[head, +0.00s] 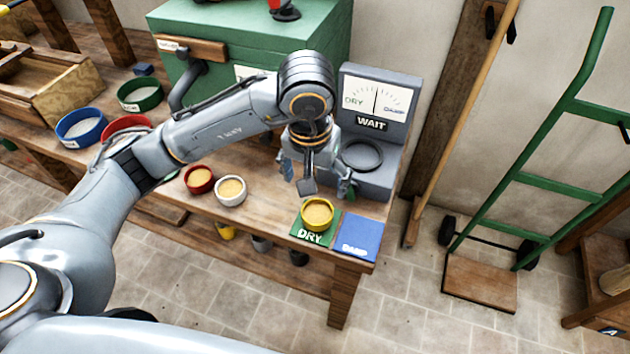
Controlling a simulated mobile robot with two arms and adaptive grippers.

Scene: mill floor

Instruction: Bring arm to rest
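My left arm reaches in from the left over the workbench (160,185). Its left gripper (316,182) hangs over the right part of the bench, in front of the grey meter. Its two fingers are spread apart, and I see nothing held between them. A yellow bowl of grain (317,214) sits on the green DRY mat (312,238), just below and apart from the gripper in the picture. The blue DAMP mat (358,238) beside it is empty. My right gripper is out of view.
The meter (374,125) reads WAIT, with a round dish (362,155). Red (199,180) and white (231,190) bowls of grain stand left of the mats. Blue (80,127) and green (140,95) bowls stand farther left. A green chest (240,50) is behind; a hand truck (540,185) stands right.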

